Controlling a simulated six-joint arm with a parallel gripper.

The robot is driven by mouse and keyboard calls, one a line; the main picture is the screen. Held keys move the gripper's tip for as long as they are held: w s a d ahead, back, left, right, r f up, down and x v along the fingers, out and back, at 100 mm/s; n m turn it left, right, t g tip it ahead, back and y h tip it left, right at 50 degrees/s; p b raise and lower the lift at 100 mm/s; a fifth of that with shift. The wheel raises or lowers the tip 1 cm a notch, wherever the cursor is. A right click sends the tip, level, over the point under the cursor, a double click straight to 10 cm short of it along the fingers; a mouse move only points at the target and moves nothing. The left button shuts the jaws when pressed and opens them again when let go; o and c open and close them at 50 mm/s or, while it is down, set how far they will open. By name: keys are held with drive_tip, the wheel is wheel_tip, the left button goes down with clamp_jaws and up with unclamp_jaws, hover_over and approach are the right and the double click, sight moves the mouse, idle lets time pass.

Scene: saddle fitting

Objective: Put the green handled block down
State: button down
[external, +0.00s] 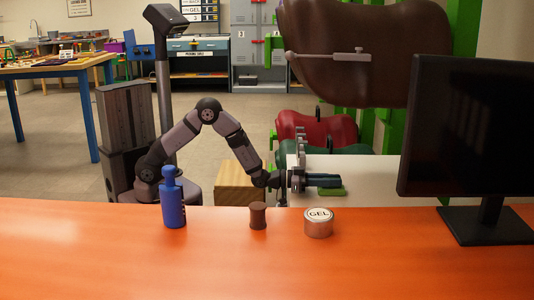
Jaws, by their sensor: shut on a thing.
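My gripper (322,181) reaches right over the white surface behind the orange counter, its dark fingers shut. A bright green piece, the green handled block (334,191), shows just under and beyond the fingers. Its handle is hidden by the fingers, and I cannot tell whether its underside touches the white surface (375,173).
A dark green saddle-shaped form (341,149) and a red one (330,127) stand behind my gripper. A wooden block (238,180) is left of it. A blue bottle (173,203), brown spool (258,216), gel tin (318,225) and monitor (472,130) stand in front.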

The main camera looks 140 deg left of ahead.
drive_tip(key=shift+f, duration=0.1)
drive_tip(key=shift+f, duration=0.1)
drive_tip(key=c, duration=1.6)
unclamp_jaws()
drive_tip(key=shift+o, duration=0.2)
drive_tip(key=shift+o, duration=0.4)
drive_tip(key=shift+p+v, duration=0.6)
drive_tip(key=shift+v, duration=3.1)
